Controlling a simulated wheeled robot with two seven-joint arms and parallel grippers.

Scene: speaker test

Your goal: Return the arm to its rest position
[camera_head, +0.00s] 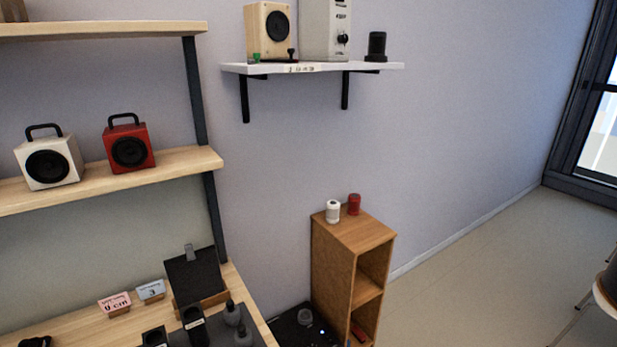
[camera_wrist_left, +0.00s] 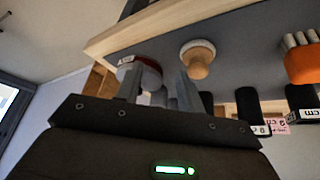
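My left gripper (camera_wrist_left: 160,82) shows only in the left wrist view. Its two grey fingers stand apart, with a visible gap between them. A round white-and-red thing (camera_wrist_left: 143,68) shows behind the tip of the left-hand finger; I cannot tell whether they touch. The wrist view is tilted, with a grey surface edged in light wood above the fingers. Neither of my arms shows in the head view, and my right gripper is in no view.
The wrist view also shows a white-topped tan knob-like thing (camera_wrist_left: 198,58) and an orange thing (camera_wrist_left: 301,64). In the head view, a wooden cabinet (camera_head: 334,262) stands beside the workbench (camera_head: 254,305). A white shelf (camera_head: 385,68) holds speakers. Open floor lies right.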

